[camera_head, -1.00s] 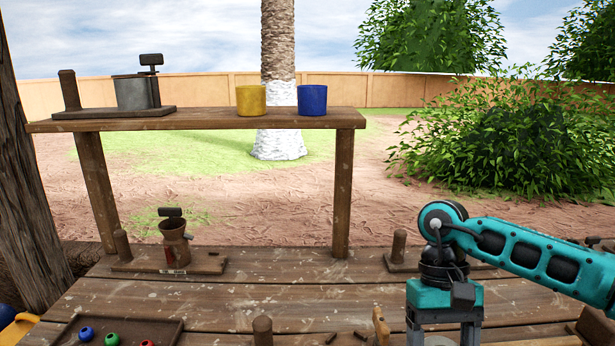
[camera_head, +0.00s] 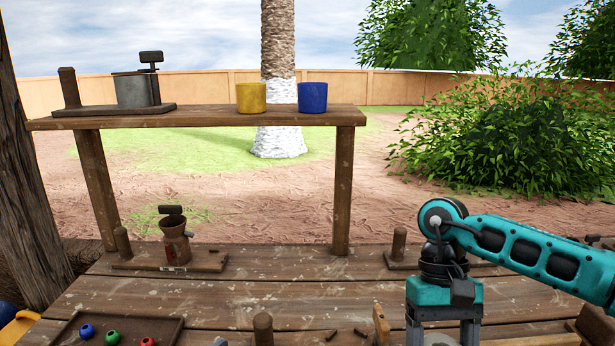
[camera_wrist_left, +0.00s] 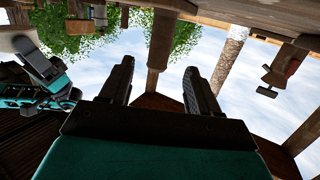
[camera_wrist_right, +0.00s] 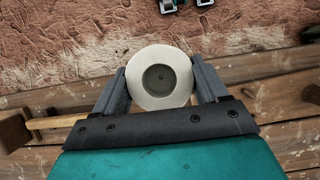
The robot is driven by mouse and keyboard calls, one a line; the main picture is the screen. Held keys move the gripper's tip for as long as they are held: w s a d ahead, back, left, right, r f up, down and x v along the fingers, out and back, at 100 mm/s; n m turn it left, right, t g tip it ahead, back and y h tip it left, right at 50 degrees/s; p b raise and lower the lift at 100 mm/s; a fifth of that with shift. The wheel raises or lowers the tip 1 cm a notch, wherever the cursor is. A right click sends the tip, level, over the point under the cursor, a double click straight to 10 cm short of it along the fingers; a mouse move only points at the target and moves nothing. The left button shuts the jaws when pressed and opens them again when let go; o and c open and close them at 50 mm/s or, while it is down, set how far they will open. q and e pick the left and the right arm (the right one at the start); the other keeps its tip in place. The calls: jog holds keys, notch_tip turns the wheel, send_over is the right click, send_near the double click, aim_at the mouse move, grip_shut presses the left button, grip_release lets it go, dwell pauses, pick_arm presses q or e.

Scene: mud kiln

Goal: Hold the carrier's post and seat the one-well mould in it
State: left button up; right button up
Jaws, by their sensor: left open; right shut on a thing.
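The one-well mould (camera_wrist_right: 140,75) is a pale disc with one dark round well. My right gripper (camera_wrist_right: 160,85) is shut on its rim in the right wrist view. In the head view my right gripper (camera_head: 442,334) points down at the bottom right, and the mould's pale edge (camera_head: 438,341) just shows. A wooden post (camera_head: 262,328) stands at the bottom middle, probably the carrier's; its base is out of frame. My left gripper (camera_wrist_left: 155,82) is open in its upside-down wrist view, with a wooden post (camera_wrist_left: 160,45) seen between its fingers; contact cannot be told.
A board with a post (camera_head: 400,242) lies at the back right. A brown cup on a board (camera_head: 175,240) stands at the left, under a shelf (camera_head: 200,121) with a metal pot (camera_head: 132,92), yellow cup (camera_head: 251,97) and blue cup (camera_head: 312,98). A tray (camera_head: 170,328) holds coloured balls.

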aim_at(258, 337)
pick_arm(q)
jog(key=x, duration=0.8)
jog(key=shift+w+d, duration=0.1)
jog(key=c, duration=1)
dwell(0.4)
